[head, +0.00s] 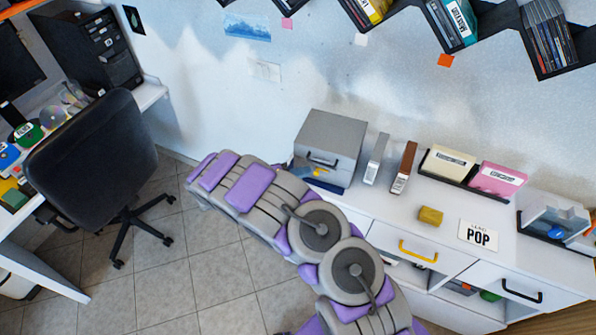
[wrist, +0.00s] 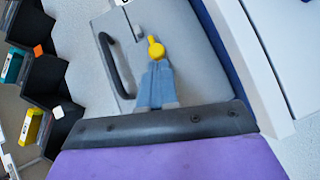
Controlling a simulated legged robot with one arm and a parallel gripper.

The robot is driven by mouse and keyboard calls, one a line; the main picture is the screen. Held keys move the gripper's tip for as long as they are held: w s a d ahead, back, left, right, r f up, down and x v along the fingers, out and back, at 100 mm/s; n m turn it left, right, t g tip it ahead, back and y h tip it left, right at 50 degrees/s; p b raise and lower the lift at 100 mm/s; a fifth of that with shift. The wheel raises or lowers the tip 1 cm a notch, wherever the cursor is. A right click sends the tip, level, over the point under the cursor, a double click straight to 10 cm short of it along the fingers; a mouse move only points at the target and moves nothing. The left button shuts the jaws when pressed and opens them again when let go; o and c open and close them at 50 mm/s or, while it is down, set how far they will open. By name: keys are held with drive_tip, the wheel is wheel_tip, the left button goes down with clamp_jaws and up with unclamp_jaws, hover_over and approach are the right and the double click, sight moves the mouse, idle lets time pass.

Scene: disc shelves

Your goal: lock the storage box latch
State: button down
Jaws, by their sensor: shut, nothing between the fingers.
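The storage box (head: 330,140) is a grey box with a dark handle on its front and a dark blue base, standing at the left end of the white cabinet. In the wrist view its grey front (wrist: 190,50) fills the middle, with the dark handle (wrist: 115,65) left of a yellow latch (wrist: 156,48). My gripper (wrist: 155,66) is shut and empty, its blue-grey fingertips right at the latch's lower end. They seem to touch it, but I cannot tell for sure.
Right of the box on the white cabinet top (head: 395,205) stand a grey upright case (head: 376,158), a brown one (head: 404,167), cream and pink bins, a yellow block (head: 430,215) and a POP sign (head: 478,235). A black chair (head: 90,150) stands left on open tiled floor.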

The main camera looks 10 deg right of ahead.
drive_tip(key=shift+d, duration=0.1)
drive_tip(key=shift+s+d+f+b, duration=0.1)
drive_tip(key=shift+s+d+b, duration=0.1)
drive_tip(key=shift+d+b, duration=0.2)
drive_tip(key=shift+s+d+b, duration=0.5)
drive_tip(key=shift+d+b, duration=0.05)
drive_tip(key=shift+d, duration=0.2)
drive_tip(key=shift+w+a+r, duration=0.25)
drive_tip(key=shift+a, duration=0.15)
drive_tip(key=w+p+v, duration=0.1)
drive_tip(key=w+v, duration=0.1)
drive_tip(key=v, duration=0.9)
drive_tip(key=shift+a+r, duration=0.3)
drive_tip(key=shift+a, duration=0.4)
